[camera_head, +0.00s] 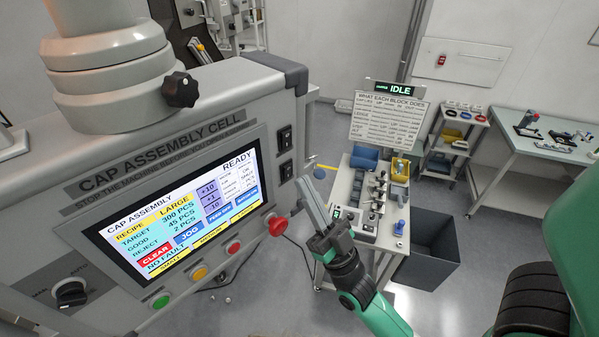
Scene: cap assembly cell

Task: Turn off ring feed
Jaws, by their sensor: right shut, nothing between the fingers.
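The control panel of the cap assembly cell (165,115) fills the left of the head view. Two black rocker switches (285,137) and (286,171) sit one above the other at the panel's right side. Their labels are too small to read, so I cannot tell which is the ring feed. The lit touchscreen (175,213) reads READY and NO FAULT. My right gripper (304,186) is shut and empty, fingers pointing up, just right of the panel edge and below the lower switch. It appears apart from both switches. My left gripper is out of view.
A red emergency-stop button (277,225) sticks out at the panel's lower right, close to my right gripper. A dark selector knob (71,293) is at lower left. Behind, a bench (341,190) carries a fixture under an IDLE sign.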

